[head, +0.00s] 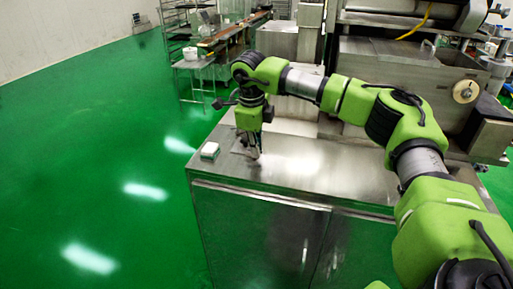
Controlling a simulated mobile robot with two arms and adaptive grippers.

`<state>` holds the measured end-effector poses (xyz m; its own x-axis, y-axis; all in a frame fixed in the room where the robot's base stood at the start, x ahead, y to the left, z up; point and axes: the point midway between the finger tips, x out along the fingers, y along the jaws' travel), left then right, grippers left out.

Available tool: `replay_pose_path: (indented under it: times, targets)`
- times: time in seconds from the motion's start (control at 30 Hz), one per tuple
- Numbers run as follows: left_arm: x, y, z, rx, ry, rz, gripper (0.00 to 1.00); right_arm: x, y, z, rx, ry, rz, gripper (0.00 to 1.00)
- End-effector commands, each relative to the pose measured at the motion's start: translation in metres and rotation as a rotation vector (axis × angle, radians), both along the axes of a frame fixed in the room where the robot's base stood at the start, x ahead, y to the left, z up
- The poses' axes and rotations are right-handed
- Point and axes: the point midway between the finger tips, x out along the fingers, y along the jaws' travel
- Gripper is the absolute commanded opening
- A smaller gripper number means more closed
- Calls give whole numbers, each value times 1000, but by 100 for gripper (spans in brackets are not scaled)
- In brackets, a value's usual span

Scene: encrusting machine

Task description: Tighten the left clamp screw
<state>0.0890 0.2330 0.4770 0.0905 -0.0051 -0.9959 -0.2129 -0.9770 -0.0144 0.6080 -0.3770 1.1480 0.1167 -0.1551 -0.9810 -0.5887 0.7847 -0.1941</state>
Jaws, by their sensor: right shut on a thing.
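My right gripper (254,153) points down at the left part of the steel cabinet top (310,165). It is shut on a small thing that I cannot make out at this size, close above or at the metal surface. I cannot tell the left clamp screw apart; the gripper and wrist cover that spot. My right arm reaches in from the lower right across the cabinet. My left gripper is not in view.
Large steel machine parts (385,80) stand behind and right. A rack and conveyor table (220,38) stand farther back. The green floor (90,160) at left is clear.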

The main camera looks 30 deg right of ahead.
Motion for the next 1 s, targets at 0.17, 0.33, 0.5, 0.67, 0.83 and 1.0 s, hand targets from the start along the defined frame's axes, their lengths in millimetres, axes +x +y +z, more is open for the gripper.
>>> replay_pose_path:
  times: [0.17, 0.33, 0.5, 0.67, 0.83, 1.0]
  targets:
    - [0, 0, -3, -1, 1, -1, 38, 1, 1, -1, -1, -1, -43, 0]
    - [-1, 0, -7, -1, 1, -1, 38, 1, 2, -1, 0, -1, -138, 0]
    - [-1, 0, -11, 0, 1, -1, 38, 1, 3, -1, -1, -1, -278, 0]
    - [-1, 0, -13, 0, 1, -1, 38, 2, 4, -1, -1, 0, -422, 0]
    - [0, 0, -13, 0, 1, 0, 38, 2, 5, 0, -1, -2, -564, 0]
    - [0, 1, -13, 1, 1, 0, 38, 3, 5, 1, 0, -1, -682, 0]
